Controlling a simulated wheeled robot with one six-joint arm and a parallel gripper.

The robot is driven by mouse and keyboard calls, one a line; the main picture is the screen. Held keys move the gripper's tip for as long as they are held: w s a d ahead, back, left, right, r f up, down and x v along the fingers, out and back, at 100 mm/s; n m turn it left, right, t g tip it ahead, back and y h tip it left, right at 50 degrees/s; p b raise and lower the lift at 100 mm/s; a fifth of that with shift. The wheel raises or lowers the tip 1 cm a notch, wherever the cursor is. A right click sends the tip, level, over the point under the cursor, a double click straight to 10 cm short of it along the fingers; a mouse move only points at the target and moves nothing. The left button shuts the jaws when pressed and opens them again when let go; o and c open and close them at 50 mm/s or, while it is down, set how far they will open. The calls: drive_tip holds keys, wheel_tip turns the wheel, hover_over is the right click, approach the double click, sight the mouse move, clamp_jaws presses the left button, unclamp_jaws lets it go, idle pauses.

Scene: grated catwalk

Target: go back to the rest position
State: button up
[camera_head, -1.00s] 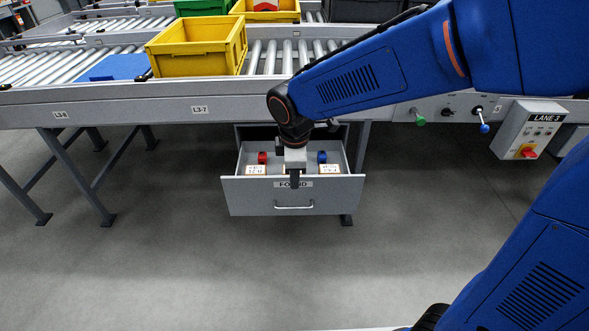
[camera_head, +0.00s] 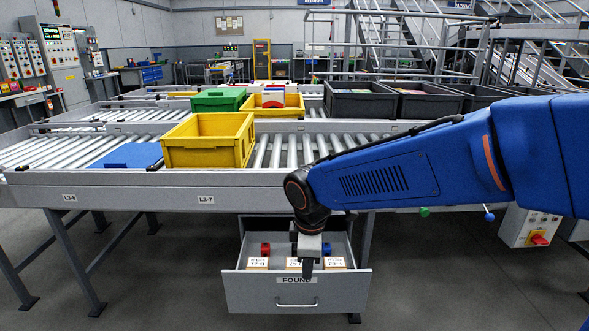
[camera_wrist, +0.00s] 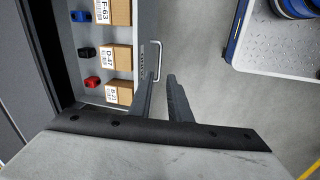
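My arm reaches in from the right in the head view, with my gripper (camera_head: 307,270) pointing down over the front of the open grey drawer labelled FOUND (camera_head: 297,293). In the wrist view the two dark fingers of my gripper (camera_wrist: 162,82) stand apart with nothing between them. The drawer front and its handle (camera_wrist: 156,62) lie beside the fingertips. In the drawer are three labelled cardboard boxes (camera_wrist: 116,57), a red object (camera_wrist: 92,82), a black one (camera_wrist: 87,53) and a blue one (camera_wrist: 79,16). My gripper partly hides the middle of the drawer in the head view.
The roller conveyor (camera_head: 130,197) runs above the drawer. A control box (camera_head: 530,228) hangs at right. Floor before the drawer is clear.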

drive_tip(key=s+d+r+m+t, duration=0.1)
drive_tip(key=s+d+r+m, duration=0.2)
drive_tip(key=d, duration=0.5)
drive_tip(key=s+d+r+m, duration=0.2)
drive_tip(key=s+d+m, duration=0.25)
drive_tip(key=d, duration=0.35)
drive_tip(key=s+d+f+m+t, duration=0.1)
drive_tip(key=s+d+m, duration=0.8)
drive_tip(key=s, duration=0.1)
drive_tip(key=shift+s+d+m+t, duration=0.25)
drive_tip(key=shift+s+m+t, duration=0.05)
drive_tip(key=shift+s+m, duration=0.05)
drive_tip(key=shift+f, duration=0.1)
idle(5.0)
